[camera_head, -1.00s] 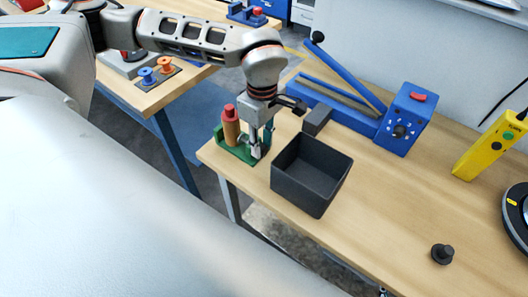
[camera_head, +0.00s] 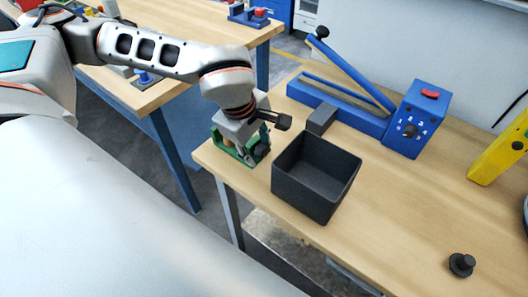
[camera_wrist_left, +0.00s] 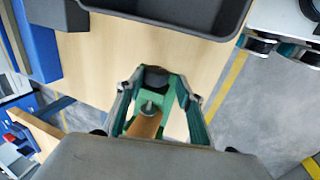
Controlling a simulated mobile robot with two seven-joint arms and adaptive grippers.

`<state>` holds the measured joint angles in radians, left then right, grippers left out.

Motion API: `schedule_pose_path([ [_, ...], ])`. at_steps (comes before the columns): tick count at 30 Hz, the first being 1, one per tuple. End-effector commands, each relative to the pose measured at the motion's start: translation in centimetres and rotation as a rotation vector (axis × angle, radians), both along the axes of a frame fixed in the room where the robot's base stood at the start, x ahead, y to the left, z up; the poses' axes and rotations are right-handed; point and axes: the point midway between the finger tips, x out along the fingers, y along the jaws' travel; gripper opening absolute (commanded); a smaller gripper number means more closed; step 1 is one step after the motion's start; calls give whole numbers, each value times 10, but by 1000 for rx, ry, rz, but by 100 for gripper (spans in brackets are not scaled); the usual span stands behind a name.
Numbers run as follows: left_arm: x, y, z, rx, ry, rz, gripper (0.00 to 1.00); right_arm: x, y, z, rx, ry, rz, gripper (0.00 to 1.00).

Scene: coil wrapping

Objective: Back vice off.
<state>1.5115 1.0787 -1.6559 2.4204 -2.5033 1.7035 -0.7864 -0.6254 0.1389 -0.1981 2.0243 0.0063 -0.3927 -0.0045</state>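The green vice (camera_head: 224,147) is at the near left corner of the wooden table. My left gripper hangs right over it in the head view (camera_head: 252,150) and hides much of it. In the left wrist view, the two fingers of my left gripper (camera_wrist_left: 158,98) are spread, one on each side of part of the green vice (camera_wrist_left: 172,92). A dark block (camera_wrist_left: 155,76) and a metal screw-like part lie between them, with a brown cylinder (camera_wrist_left: 146,126) just below. I cannot tell whether the fingers touch the vice. My right gripper is in neither view.
A dark open bin (camera_head: 310,205) stands close to the right of the vice, with a small grey block (camera_head: 321,117) behind it. A blue lever device (camera_head: 410,125) stands at the back. A black knob (camera_head: 461,264) lies at front right. The middle of the table is clear.

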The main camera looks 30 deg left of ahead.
Motion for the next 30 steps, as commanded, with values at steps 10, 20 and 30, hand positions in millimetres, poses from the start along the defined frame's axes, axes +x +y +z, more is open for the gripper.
schedule_pose_path([
  [10, 2, -1, 2, -1, -1, -1, 35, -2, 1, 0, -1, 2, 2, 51],
  [20, 10, -2, 10, 18, 239, 0, 35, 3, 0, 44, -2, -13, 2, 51],
  [30, 11, -2, 5, 23, 312, -3, 35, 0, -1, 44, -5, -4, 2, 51],
])
